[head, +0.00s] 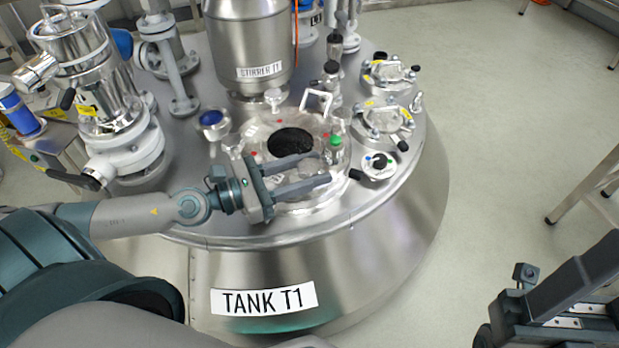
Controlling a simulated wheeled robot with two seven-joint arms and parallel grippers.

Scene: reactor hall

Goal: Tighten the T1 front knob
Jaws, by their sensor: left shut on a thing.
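The tank T1 (400,230) is a steel vessel with a label on its side. On its top, a round cover (262,130) with a dark round window has several small knobs around its rim. My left gripper (322,170) reaches in from the left over the front part of this cover. Its two fingers are shut on the front knob (308,166), a pale, clear-looking piece mostly hidden between them. My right gripper (560,300) shows only in part at the lower right, away from the tank; its fingertips cannot be made out.
The stirrer housing (245,40) rises behind the cover. A green-topped fitting (336,142) and a small round panel (379,165) sit right of my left gripper. Two clamped ports (385,118) are farther right. Valves and pipework (120,130) crowd the left.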

